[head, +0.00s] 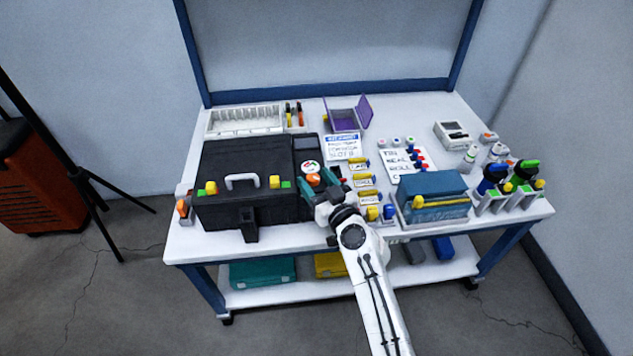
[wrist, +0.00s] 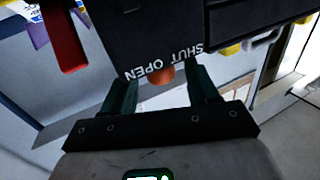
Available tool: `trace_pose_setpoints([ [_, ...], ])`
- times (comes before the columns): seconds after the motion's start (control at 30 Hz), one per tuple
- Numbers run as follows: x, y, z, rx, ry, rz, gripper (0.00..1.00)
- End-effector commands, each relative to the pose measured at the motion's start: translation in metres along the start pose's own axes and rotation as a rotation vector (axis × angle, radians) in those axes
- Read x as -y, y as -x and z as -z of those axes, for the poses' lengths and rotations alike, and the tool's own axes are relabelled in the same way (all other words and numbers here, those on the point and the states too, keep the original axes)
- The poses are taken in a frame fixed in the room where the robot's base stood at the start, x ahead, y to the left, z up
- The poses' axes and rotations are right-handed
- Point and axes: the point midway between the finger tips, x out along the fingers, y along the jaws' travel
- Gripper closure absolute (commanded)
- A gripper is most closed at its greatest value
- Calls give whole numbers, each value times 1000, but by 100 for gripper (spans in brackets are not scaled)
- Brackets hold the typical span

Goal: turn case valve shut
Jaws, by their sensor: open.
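The black case (head: 243,182) sits on the left of the workbench, lid closed, with a white handle and yellow latches. To its right is a narrow black panel with a round gauge (head: 310,167) and the orange valve knob (head: 313,180). In the wrist view the orange knob (wrist: 160,73) shows beside white lettering "SHUT" and "OPEN" (wrist: 163,62). My gripper (head: 322,191) is at the panel's front, open; in the wrist view its two green fingers (wrist: 164,82) appear on either side of the knob. I cannot tell whether they touch it. The knob's pointing direction is unclear.
Yellow-labelled cylinders (head: 362,181) lie close to the right of my gripper. A blue box (head: 432,193) stands further right, with bottles in a rack (head: 491,202) beyond. A purple open box (head: 343,116) and a white tray (head: 244,120) are behind.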

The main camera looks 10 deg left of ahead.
Motion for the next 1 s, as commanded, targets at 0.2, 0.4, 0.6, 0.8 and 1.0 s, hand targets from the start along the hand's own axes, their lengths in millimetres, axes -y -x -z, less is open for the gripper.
trace_pose_setpoints([
  [0.2,0,-2,0,1,-1,0,41],
  [0.4,0,-1,0,1,0,0,52],
  [0.6,0,-1,0,1,0,0,72],
  [0.8,0,-1,0,1,0,0,91],
  [1.0,0,-1,0,1,0,-3,97],
])
